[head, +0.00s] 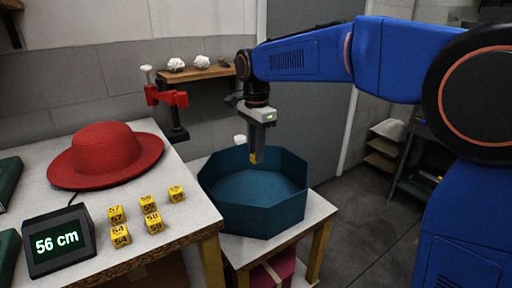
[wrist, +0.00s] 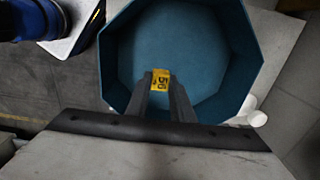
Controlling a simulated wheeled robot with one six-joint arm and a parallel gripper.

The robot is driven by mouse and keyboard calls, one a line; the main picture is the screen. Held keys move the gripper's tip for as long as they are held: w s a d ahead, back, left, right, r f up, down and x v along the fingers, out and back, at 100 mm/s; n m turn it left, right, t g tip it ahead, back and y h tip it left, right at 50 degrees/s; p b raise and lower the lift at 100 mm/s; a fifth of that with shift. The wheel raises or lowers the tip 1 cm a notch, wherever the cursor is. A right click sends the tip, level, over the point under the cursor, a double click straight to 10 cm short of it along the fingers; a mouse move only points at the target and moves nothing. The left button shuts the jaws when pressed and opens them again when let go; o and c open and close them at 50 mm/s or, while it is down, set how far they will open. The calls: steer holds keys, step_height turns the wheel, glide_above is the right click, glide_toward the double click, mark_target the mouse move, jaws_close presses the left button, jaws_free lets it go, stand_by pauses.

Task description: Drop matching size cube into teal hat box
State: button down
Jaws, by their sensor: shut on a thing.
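The teal hat box (head: 222,212) is an open octagonal box on a small table at centre right. It also fills much of the wrist view (wrist: 244,40). My gripper (head: 254,156) points down over the box and is shut on a yellow cube (wrist: 161,80). The cube's face appears to read 56 in the wrist view. In the head view the cube (head: 253,158) shows at the fingertips, at about the height of the box's rim. The display (head: 58,242) reads "56 cm". Several yellow numbered cubes (head: 150,203) stand on the left table.
A red hat (head: 105,154) lies on the left table (head: 178,240), behind the cubes. A red clamp-like device (head: 168,98) stands at the table's back edge. A wooden shelf (head: 200,74) hangs on the wall. The box's floor looks empty.

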steer(key=shift+f, duration=9.2)
steer(key=shift+f, duration=0.45)
steer(key=c, duration=1.5)
jaws_free()
steer(key=shift+o, duration=0.2)
steer(key=shift+r, duration=0.15)
